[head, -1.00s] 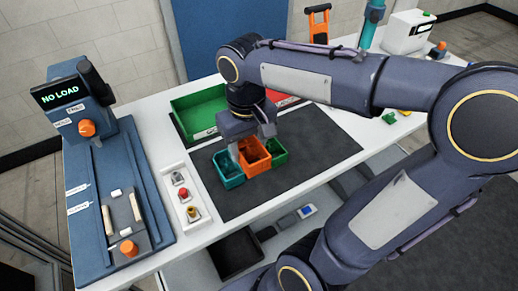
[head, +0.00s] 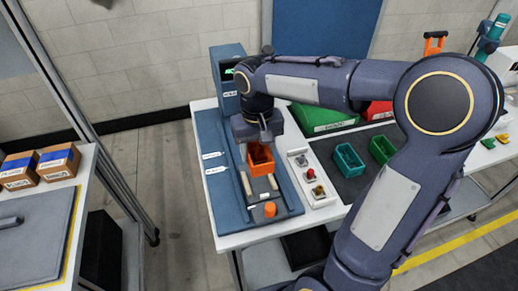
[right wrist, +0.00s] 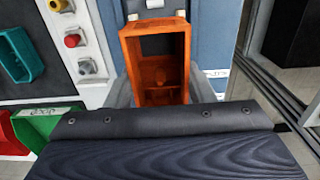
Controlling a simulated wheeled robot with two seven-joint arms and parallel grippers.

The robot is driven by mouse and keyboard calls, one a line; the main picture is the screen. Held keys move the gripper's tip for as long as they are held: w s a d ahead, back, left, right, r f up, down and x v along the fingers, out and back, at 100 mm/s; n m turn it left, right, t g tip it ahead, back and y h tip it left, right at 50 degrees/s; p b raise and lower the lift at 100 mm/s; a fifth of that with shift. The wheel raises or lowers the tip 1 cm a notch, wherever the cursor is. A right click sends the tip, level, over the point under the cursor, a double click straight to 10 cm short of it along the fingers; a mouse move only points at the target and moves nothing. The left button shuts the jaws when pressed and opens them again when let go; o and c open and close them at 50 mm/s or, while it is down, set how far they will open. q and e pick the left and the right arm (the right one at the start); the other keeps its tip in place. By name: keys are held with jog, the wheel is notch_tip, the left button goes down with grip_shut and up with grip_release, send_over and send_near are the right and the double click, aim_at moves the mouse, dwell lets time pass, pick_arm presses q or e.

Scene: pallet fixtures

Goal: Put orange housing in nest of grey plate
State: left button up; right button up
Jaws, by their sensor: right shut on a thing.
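My right gripper (head: 259,140) is shut on the orange housing (head: 261,162), an open-topped box held upright. In the head view the housing is over the far part of the grey plate (head: 257,188), which lies on the blue fixture (head: 214,184) and bears beige pads. The housing and gripper hide the far part of the plate, and I cannot tell whether the housing touches it. In the right wrist view the housing (right wrist: 160,98) shows between the fingers. My left gripper is not in view.
A button box (head: 327,200) stands close to the right of the fixture. Teal (head: 348,163) and green (head: 382,151) bins stand on the dark mat. An orange knob (head: 270,209) is at the plate's near end. The fixture's display column (head: 226,75) rises behind.

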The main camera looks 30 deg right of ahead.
jog(key=shift+d+f+b, duration=0.1)
jog(key=shift+f+b, duration=0.35)
jog(key=shift+f, duration=0.25)
notch_tip(320, 180, down, 2)
jog(key=shift+f+b, duration=0.2)
jog(key=shift+b, duration=0.8)
jog(key=shift+f+b, duration=0.6)
jog(key=shift+f, duration=0.4)
jog(key=shift+f+b, duration=0.3)
jog(key=shift+f, duration=0.35)
dwell(0.6)
jog(key=shift+f+b, duration=0.3)
jog(key=shift+f, duration=0.3)
dwell(0.3)
jog(key=o, duration=1.1)
jog(key=shift+r, duration=0.15)
